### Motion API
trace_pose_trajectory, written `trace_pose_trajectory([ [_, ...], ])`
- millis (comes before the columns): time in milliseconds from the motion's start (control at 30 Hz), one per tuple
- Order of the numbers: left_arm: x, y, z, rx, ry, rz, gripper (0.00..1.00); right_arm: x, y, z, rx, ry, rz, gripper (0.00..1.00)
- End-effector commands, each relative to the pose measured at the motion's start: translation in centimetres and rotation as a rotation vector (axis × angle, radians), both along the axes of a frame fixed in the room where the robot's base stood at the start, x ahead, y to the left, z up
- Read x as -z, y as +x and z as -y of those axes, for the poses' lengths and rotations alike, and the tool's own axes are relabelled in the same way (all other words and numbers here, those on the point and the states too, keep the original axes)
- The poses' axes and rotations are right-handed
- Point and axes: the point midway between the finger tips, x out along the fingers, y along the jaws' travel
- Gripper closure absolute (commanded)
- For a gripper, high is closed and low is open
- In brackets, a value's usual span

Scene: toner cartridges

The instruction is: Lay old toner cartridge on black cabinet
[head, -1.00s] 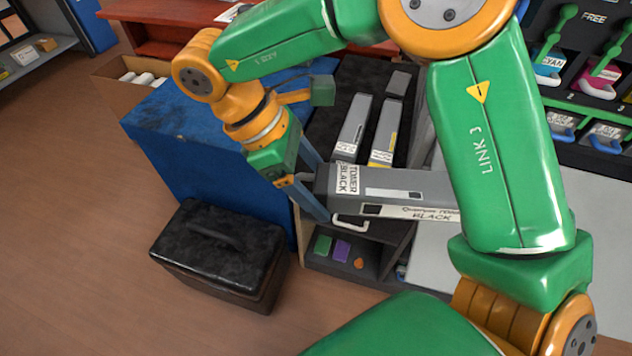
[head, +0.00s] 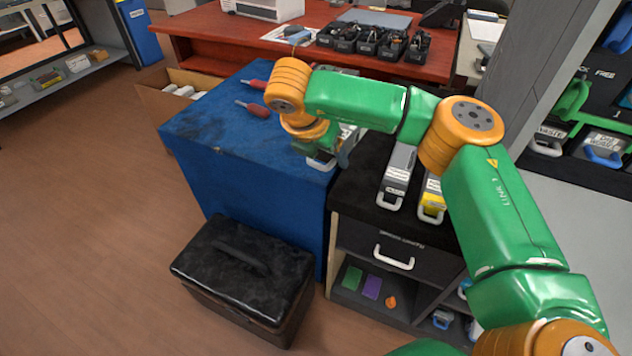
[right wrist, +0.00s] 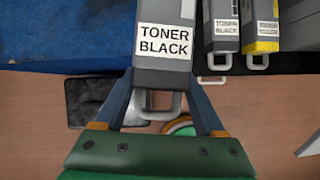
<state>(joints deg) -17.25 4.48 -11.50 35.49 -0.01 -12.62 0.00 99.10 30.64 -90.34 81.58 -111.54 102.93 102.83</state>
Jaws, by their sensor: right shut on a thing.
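The black cabinet (head: 366,192) stands in the middle of the head view, its dark top partly hidden by my right arm. My right gripper (head: 327,152) is near the cabinet's left side, by the border with the blue cabinet. It is shut on a grey toner cartridge (right wrist: 165,60), labelled "TONER BLACK" in the right wrist view, with a pale handle between the fingers. In the head view the arm hides most of this cartridge, and I cannot tell whether it touches the top. My left gripper is not in view.
The blue cabinet (head: 220,125) adjoins on the left, with red-handled tools on top. A black toolbox (head: 245,265) stands on the floor.

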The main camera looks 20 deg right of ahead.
Motion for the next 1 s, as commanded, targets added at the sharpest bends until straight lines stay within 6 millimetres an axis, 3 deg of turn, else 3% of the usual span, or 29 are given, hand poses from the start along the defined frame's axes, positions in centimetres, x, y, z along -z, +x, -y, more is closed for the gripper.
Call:
trace_pose_trajectory([
  [100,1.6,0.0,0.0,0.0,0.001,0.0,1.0,1.9,1.2,4.1,-0.039,-0.002,0.0,1.0],
  [233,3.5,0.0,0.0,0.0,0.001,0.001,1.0,5.0,1.6,6.7,-0.064,-0.015,0.0,1.0],
  [400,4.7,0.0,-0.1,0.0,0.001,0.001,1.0,7.9,1.7,7.3,-0.072,-0.018,0.001,1.0],
  [733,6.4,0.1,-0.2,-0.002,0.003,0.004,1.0,10.7,1.7,7.3,-0.074,-0.019,0.003,1.0],
  [1000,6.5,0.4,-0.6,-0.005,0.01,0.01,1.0,11.0,1.7,7.3,-0.074,-0.018,0.004,1.0],
])
